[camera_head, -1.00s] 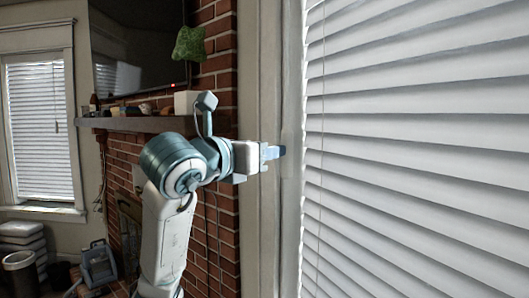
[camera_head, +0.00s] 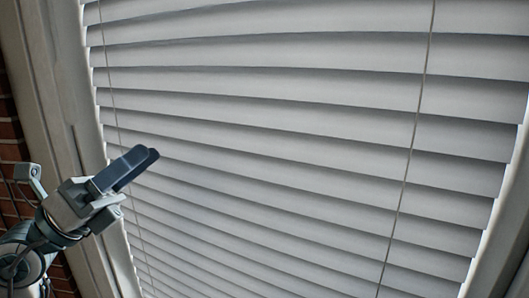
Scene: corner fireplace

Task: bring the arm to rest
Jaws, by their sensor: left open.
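My left gripper (camera_head: 128,170) is at the lower left of the head view, in front of the left part of a window with white blinds. Its dark fingers point up and to the right. They look empty and overlap from this angle, so the gap between them hardly shows. My left arm (camera_head: 22,262) comes in from the bottom left corner. My right gripper is not in view.
White blinds (camera_head: 290,130) with thin cords fill most of the view. The pale window frame (camera_head: 45,90) runs down the left, with red brick (camera_head: 10,135) at the far left edge. Another frame edge (camera_head: 500,245) shows at the lower right.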

